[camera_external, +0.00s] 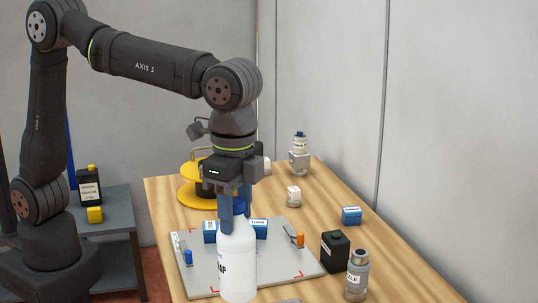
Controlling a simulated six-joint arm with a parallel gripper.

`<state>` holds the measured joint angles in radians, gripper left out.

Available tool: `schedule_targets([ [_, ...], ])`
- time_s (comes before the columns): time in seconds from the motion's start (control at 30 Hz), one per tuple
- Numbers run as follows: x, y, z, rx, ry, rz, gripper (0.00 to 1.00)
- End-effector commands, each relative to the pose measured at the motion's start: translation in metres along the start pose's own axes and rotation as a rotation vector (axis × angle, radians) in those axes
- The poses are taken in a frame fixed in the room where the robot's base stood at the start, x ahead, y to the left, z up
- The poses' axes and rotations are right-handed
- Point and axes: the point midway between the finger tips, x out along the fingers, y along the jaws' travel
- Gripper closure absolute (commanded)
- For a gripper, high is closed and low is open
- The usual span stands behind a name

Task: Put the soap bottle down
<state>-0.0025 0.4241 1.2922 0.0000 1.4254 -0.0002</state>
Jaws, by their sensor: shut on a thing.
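The soap bottle (238,268) is a white bottle with dark lettering, at the front of the grey board. My gripper (235,208) points down with its blue fingers shut on the bottle's top. The bottle looks upright. Its base is near the front edge of the board, and I cannot tell whether it touches the surface.
The grey board (296,262) has blue boxes (259,228), clamps and red corner marks. A black container (335,251) and a grey nozzle bottle (357,276) stand to the right. A yellow round stand (190,196) is behind. The table's back right (330,190) has free room.

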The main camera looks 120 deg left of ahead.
Motion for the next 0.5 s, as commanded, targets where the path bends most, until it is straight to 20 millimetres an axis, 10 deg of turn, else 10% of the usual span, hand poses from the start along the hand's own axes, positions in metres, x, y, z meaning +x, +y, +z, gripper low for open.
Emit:
schedule_targets([
  [0.5,0.003,-0.073,0.075,-0.138,0.002,-0.002,1.0],
])
